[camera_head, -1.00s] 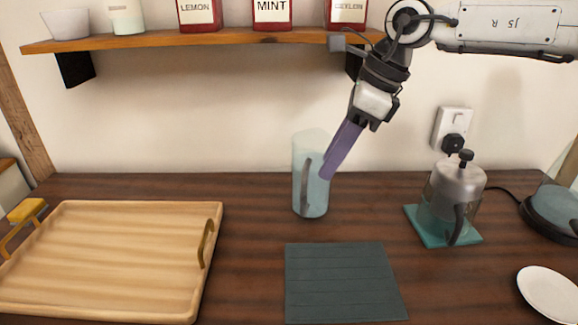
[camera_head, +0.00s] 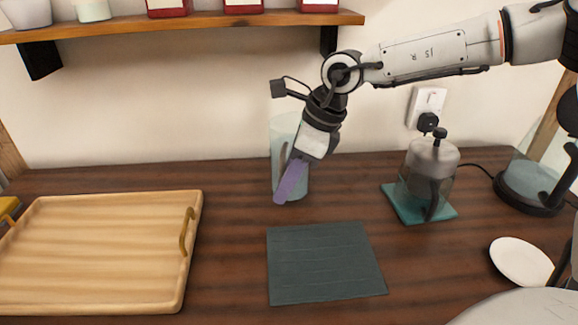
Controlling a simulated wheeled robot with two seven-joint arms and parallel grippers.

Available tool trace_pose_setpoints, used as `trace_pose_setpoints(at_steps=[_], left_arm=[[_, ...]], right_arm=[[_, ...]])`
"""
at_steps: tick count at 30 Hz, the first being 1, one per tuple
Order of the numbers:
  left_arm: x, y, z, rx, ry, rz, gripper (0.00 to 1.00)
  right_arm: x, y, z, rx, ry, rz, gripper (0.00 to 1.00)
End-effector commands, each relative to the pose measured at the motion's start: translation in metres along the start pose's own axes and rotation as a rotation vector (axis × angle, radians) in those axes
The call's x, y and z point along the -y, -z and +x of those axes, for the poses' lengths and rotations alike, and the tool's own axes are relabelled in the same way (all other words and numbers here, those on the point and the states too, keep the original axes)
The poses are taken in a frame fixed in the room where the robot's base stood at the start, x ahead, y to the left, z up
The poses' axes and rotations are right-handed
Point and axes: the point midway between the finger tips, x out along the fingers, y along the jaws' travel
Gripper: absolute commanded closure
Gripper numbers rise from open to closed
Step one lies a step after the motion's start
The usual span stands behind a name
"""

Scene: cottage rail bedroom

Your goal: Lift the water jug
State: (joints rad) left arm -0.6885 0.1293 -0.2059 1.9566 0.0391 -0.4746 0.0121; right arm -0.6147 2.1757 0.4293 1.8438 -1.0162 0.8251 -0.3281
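The water jug (camera_head: 282,130) is a tall, pale blue, see-through vessel with a grey handle facing the camera. It stands upright on the dark wooden counter near the back wall. My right gripper (camera_head: 289,188), with purple fingers, reaches down from the upper right and overlaps the lower part of the handle and the jug's front. Only one finger outline shows, so its opening and any contact with the handle cannot be told. My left gripper is out of view.
A wooden tray (camera_head: 95,285) lies at left and a dark slatted mat (camera_head: 325,265) in front of the jug. At right are a glass press (camera_head: 430,175) on a teal mat, a white plate (camera_head: 520,262) and a kettle (camera_head: 535,175). A shelf (camera_head: 190,23) runs above.

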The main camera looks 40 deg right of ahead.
Motion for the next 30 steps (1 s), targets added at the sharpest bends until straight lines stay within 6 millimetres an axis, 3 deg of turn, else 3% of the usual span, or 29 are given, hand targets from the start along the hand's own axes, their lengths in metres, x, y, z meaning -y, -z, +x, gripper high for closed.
trace_pose_setpoints(at_steps=[4, 9, 30], left_arm=[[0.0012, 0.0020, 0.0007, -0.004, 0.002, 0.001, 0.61], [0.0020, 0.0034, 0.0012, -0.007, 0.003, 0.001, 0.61], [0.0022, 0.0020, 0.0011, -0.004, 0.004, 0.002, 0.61]], right_arm=[[0.0003, -0.0002, -0.0004, 0.000, 0.001, 0.000, 0.71], [0.0003, -0.0001, -0.0005, 0.000, 0.001, 0.000, 0.99], [0.0001, 0.0001, -0.0007, 0.000, 0.000, 0.002, 1.00]])
